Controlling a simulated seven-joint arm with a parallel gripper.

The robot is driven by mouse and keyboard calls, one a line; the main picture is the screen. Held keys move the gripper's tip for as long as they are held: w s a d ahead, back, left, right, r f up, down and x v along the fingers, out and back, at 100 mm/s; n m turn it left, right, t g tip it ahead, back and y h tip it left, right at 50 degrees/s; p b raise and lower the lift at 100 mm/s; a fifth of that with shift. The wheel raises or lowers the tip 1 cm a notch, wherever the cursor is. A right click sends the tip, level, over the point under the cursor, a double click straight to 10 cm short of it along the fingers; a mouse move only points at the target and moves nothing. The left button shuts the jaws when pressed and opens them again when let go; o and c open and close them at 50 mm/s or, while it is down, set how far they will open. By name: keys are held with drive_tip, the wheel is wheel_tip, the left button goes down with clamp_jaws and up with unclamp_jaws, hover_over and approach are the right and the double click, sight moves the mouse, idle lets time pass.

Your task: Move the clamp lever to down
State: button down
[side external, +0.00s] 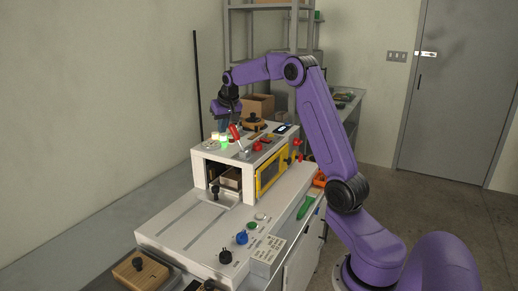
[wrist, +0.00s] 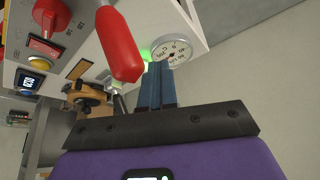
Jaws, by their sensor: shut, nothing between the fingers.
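The clamp lever has a red handle (side external: 235,131) on a metal shaft, on top of the white box former (side external: 205,165). In the side view the handle stands up from the top face at a tilt. In the wrist view the red handle (wrist: 120,45) looms large at upper left of the fingers, with its metal shaft partly visible below. My gripper (side external: 222,126) is over the machine's top, just left of the handle. Its blue fingers (wrist: 160,68) are shut together and empty, beside the handle. I cannot tell whether they touch it.
A round gauge (wrist: 174,52) and a green light lie near the fingertips. A yellow-framed window (side external: 269,171), red knobs and a display (side external: 282,129) are on the machine. A blue knob (side external: 241,237) and black knob stand on the front deck. Wall space at left is free.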

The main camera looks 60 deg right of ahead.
sight(239, 136)
drive_tip(key=shift+s+a+f+g, duration=0.2)
drive_tip(key=shift+s+f, duration=0.1)
drive_tip(key=shift+f, duration=0.2)
drive_tip(key=shift+s+a+f+g, duration=0.1)
drive_tip(key=shift+s+f+g, duration=0.15)
drive_tip(key=shift+f, duration=0.25)
drive_tip(key=shift+s+d+r, duration=0.1)
drive_tip(key=shift+s+r, duration=0.05)
drive_tip(key=shift+s, duration=1.85)
drive_tip(key=shift+s+d+r, duration=0.1)
drive_tip(key=shift+s, duration=1.9)
drive_tip(key=shift+w, duration=1.1)
drive_tip(key=shift+r, duration=4.05)
drive_tip(key=shift+a, duration=0.1)
